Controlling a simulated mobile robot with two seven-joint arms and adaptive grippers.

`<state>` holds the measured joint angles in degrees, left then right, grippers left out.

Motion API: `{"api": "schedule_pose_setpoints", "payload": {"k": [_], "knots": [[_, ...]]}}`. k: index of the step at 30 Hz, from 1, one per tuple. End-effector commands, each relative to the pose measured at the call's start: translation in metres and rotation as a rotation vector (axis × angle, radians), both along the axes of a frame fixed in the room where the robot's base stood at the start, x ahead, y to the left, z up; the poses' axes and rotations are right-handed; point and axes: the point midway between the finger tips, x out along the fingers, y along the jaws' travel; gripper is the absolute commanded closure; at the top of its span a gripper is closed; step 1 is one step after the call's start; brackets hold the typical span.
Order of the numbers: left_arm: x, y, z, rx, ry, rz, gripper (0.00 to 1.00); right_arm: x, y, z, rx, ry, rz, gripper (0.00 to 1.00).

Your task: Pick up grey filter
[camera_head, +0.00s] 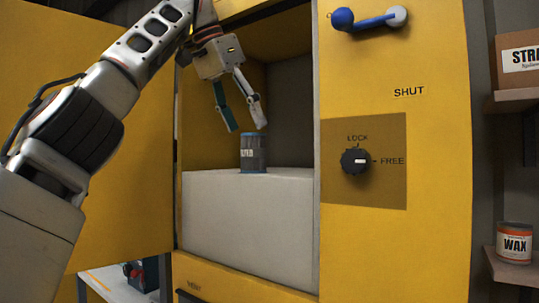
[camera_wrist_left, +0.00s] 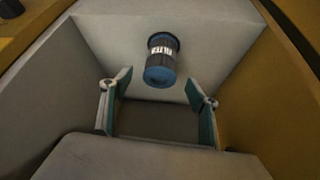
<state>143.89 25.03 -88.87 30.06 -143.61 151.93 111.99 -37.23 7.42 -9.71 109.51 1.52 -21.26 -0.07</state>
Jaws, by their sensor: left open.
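The grey filter (camera_head: 253,153) is a small cylinder with blue ends and a white label. It stands upright on a pale block (camera_head: 240,215) inside the yellow cabinet's open compartment. My left gripper (camera_head: 247,128) is open and empty, above the filter and slightly to its left in the head view. In the left wrist view, the filter (camera_wrist_left: 162,60) shows beyond and between the spread fingers (camera_wrist_left: 160,112), apart from both. My right gripper is not in view.
The yellow cabinet's (camera_head: 440,230) front panel has a black knob (camera_head: 354,161) marked LOCK and FREE and a blue handle (camera_head: 370,20). A yellow door (camera_head: 125,190) stands open at left. Shelves at right hold a WAX tin (camera_head: 514,243) and a box (camera_head: 518,55).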

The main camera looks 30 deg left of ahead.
Motion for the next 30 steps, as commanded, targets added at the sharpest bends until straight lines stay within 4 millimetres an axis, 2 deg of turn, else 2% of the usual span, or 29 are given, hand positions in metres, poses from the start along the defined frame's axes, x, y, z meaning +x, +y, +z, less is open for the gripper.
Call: {"api": "schedule_pose_setpoints", "payload": {"k": [6,12,16,24,30], "knots": [[0.008,-0.001,-0.016,-0.001,0.004,-0.001,0.39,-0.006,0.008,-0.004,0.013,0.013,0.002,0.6],[0.012,-0.003,-0.023,0.0,0.0,-0.001,0.39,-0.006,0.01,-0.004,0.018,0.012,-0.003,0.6],[0.016,-0.004,-0.032,0.002,0.002,-0.003,0.39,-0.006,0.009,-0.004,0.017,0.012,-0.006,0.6],[0.029,-0.008,-0.062,0.001,0.003,-0.003,0.39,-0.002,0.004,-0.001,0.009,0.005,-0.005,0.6],[0.033,-0.009,-0.069,0.0,0.0,0.0,0.39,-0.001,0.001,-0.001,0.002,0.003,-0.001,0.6]]}}
